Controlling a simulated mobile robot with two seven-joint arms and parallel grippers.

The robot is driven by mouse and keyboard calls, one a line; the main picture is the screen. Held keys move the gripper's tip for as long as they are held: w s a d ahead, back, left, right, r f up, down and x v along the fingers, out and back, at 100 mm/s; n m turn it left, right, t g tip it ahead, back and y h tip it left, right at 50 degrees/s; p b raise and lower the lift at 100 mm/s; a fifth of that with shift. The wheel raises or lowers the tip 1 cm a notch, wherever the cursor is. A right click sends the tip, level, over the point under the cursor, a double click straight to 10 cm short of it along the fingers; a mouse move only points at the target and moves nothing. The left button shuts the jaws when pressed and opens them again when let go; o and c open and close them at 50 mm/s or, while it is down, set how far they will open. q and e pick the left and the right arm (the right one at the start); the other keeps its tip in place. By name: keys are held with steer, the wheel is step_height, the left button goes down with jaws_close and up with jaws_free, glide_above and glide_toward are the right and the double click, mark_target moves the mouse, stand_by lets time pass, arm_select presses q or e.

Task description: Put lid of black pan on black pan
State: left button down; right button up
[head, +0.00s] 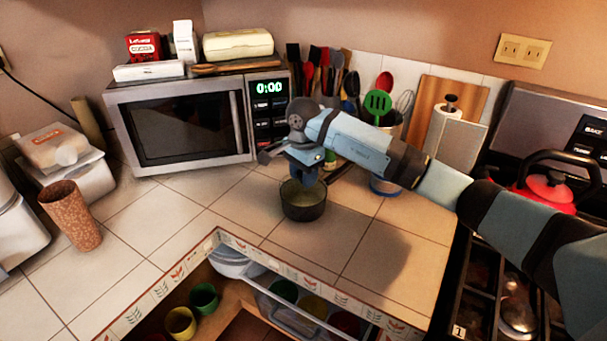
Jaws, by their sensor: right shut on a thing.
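The black pan (303,210) is a small dark pot standing upright on the tiled counter in front of the microwave. My right gripper (306,178) points down over the middle of the pan, shut at the pan's opening. It appears to hold the lid of the black pan (291,191), a pale greenish surface at the rim. The fingertips and the lid's knob are mostly hidden, and I cannot tell whether the lid lies flat on the rim. My left gripper is not in view.
The microwave (190,120) stands behind left, with utensils (378,104) in holders behind the arm. A red kettle (546,190) is on the stove at right.

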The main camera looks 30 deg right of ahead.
steer(key=shift+f+b, duration=0.45)
steer(key=shift+f, duration=0.2)
steer(key=o, duration=1)
steer(key=shift+r, duration=0.15)
steer(key=shift+r+p, duration=0.35)
steer(key=shift+p, duration=0.05)
step_height(320, 180, up, 11)
steer(key=shift+f, duration=0.1)
steer(key=shift+r, duration=0.8)
